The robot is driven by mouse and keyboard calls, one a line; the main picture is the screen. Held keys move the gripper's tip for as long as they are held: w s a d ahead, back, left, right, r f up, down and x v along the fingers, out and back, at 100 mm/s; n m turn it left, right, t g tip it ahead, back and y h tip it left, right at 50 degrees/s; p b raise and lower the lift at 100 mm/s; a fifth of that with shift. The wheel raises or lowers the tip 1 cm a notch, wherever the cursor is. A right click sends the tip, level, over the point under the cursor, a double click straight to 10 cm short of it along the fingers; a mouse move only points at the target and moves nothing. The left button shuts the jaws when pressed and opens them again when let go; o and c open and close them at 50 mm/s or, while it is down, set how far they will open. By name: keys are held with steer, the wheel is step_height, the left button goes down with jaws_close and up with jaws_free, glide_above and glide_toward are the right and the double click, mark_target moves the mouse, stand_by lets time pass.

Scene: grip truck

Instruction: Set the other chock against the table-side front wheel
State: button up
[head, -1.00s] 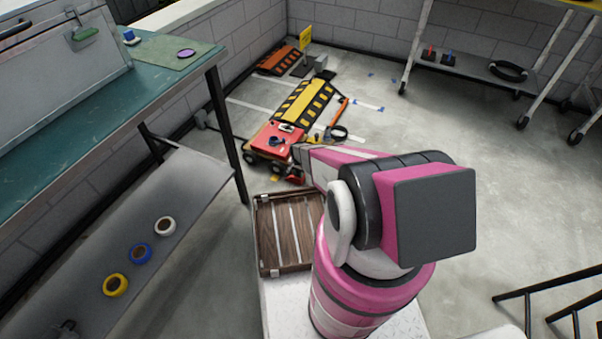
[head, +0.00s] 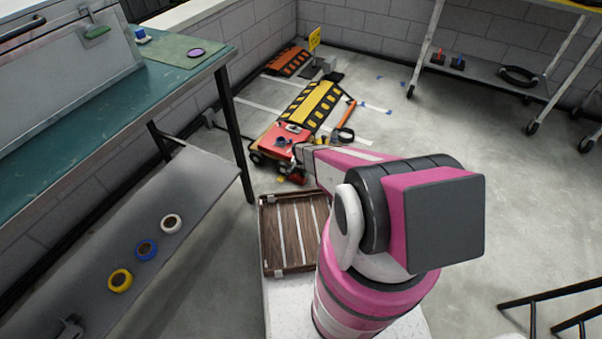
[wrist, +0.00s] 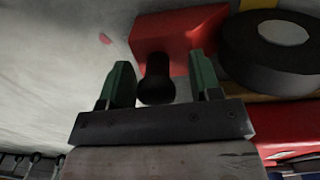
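The red cart (head: 277,139) stands on the floor beside the workbench, with a dark wheel (head: 255,159) at its near table-side corner. In the wrist view a red chock (wrist: 180,36) with a black knob (wrist: 156,82) lies on the floor close to a black wheel (wrist: 268,55). I cannot tell whether chock and wheel touch. My gripper (wrist: 160,84) is open, its green fingers on either side of the knob with gaps showing. In the head view a red piece (head: 297,178) shows by the near end of the cart, and my arm hides my gripper's fingers.
The teal-topped workbench (head: 70,150) and its grey lower shelf (head: 190,190), holding rolls of tape, stand at the left. A wooden slatted tray (head: 290,265) is just before my arm. A yellow-black ramp (head: 312,105) lies beyond the cart.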

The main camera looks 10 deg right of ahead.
step_height(320, 180, up, 11)
steer(key=shift+w+a+f, duration=0.1)
steer(key=shift+a, duration=0.05)
stand_by(0.6)
